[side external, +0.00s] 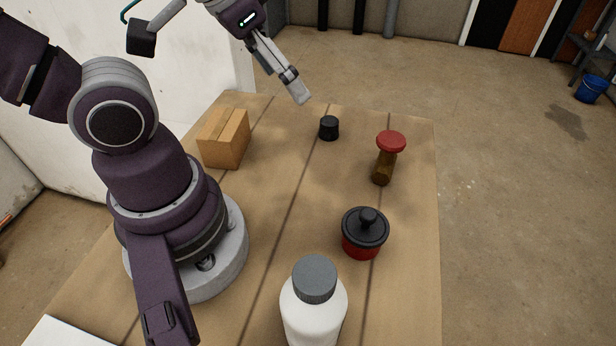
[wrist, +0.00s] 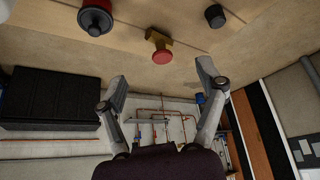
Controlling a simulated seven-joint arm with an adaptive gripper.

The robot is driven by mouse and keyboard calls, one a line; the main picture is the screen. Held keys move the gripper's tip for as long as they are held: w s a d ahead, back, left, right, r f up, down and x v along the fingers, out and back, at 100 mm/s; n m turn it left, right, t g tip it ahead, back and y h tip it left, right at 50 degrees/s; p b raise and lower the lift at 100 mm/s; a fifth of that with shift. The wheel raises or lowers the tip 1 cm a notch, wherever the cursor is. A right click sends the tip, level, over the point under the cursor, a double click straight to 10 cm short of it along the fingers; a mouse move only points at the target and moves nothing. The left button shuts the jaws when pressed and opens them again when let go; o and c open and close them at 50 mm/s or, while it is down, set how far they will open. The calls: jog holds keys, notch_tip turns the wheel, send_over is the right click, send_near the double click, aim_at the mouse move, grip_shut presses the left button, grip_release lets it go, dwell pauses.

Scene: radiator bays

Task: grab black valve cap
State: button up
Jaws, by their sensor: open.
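The black valve cap (side external: 329,128) is a small dark cylinder standing upright on the wooden table (side external: 300,215), towards its far end. It also shows near the top right of the wrist view (wrist: 215,16). My gripper (side external: 301,95) is above the table's far end, up and to the left of the cap in the side view, and apart from it. In the wrist view my gripper (wrist: 162,75) shows two fingers spread wide with nothing between them. The cap lies beyond the right fingertip there.
A brass valve with a red knob (side external: 390,142) stands right of the cap. A red pot with a black lid (side external: 365,228) and a white bottle with a grey cap (side external: 313,308) are nearer. A cardboard box (side external: 224,138) is at left. Table around the cap is clear.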

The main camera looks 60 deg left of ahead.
jog(key=m+g+y, duration=0.2)
jog(key=m+g, duration=0.4)
jog(key=m, duration=1)
send_over(330, 120)
jog(key=d, duration=0.1)
jog(key=f, duration=1)
jog(key=shift+w+d+f, duration=0.15)
jog(key=shift+w+f, duration=0.05)
jog(key=shift+f, duration=0.15)
jog(key=f, duration=0.3)
jog(key=a+f, duration=0.1)
jog(key=f, duration=0.5)
jog(key=shift+s+a+f, duration=0.2)
jog(key=shift+a+f, duration=0.05)
jog(key=shift+f, duration=0.15)
jog(key=c, duration=0.9)
jog(key=shift+c, duration=0.2)
